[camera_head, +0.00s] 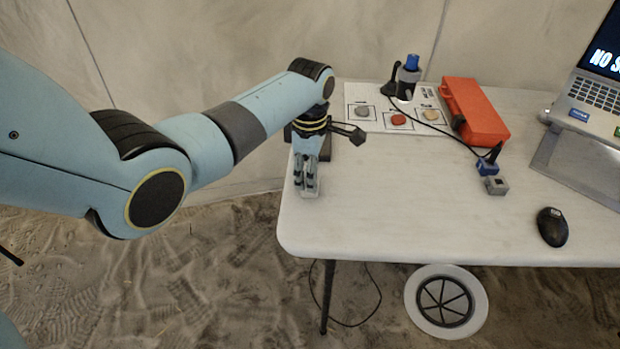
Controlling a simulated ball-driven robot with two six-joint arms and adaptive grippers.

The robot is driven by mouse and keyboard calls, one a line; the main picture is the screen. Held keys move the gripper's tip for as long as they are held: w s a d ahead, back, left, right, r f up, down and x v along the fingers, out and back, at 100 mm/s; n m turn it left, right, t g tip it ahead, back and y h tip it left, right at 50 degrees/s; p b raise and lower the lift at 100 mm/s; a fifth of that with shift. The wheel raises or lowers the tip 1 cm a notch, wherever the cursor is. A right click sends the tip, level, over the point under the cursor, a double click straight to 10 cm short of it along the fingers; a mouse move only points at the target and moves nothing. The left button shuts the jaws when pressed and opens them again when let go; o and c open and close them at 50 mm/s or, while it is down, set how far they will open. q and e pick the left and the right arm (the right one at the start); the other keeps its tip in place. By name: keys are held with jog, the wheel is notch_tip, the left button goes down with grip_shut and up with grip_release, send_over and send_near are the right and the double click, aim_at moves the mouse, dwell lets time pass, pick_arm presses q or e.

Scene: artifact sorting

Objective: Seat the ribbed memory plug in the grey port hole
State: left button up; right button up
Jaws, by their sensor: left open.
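My left gripper (307,187) points down at the left end of the white table (400,215), and its jaws are open. A small pale grey piece (310,194) shows at its fingertips, low near the table top. It may be the ribbed memory plug, but the fingers partly hide it and I cannot make out ribs. A small grey block (496,186), which looks like the grey port, sits on the table well to the right. Its hole is too small to make out clearly. A blue block (487,168) with a dark upright piece and a cable stands right behind it. My right gripper is out of view.
A white panel with a red button (398,120), a blue-capped dark bottle (410,72) and an orange case (474,112) are at the back. A laptop (592,95) stands at the right, with a black mouse (552,227) in front. The table's front middle is clear.

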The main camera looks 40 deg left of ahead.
pick_arm(q)
grip_shut()
dwell(0.4)
